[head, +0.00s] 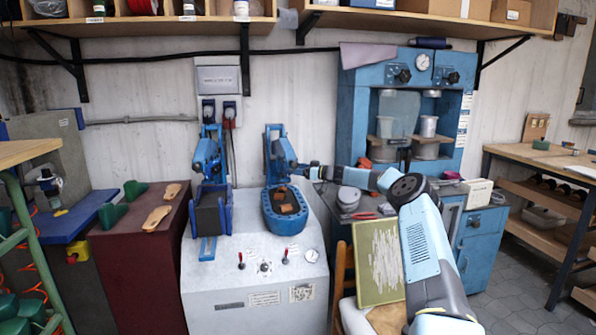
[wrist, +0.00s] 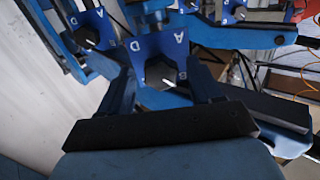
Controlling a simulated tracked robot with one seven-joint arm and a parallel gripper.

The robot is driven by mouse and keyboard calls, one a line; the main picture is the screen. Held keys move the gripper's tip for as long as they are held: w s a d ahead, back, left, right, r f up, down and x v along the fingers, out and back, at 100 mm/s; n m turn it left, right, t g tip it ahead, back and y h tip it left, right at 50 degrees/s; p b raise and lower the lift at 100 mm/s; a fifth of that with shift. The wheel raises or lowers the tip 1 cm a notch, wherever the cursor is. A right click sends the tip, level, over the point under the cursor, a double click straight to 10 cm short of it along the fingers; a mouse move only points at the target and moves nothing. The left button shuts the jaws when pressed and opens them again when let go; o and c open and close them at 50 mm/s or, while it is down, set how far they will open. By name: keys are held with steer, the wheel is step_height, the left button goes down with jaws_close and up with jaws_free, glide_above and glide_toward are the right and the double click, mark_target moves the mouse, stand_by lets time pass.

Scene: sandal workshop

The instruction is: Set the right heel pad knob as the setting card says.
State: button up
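My gripper (head: 303,168) reaches from the right to the upper part of the right press station (head: 284,222) on the grey machine. In the wrist view its two dark fingers (wrist: 165,92) stand apart, one on each side of a black knob (wrist: 164,74). Contact cannot be told. This knob has a white pointer line and sits before a blue plate (wrist: 178,42) lettered A and D. Another such knob (wrist: 86,38) shows at upper left, and a third plate at the top. No label shows which is the right heel pad knob. No setting card is readable.
The left press station (head: 210,213) stands beside the right one. A blue press (head: 352,115) stands behind my arm. A green board (head: 378,262) leans in front at right.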

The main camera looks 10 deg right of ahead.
steer(key=c, duration=1)
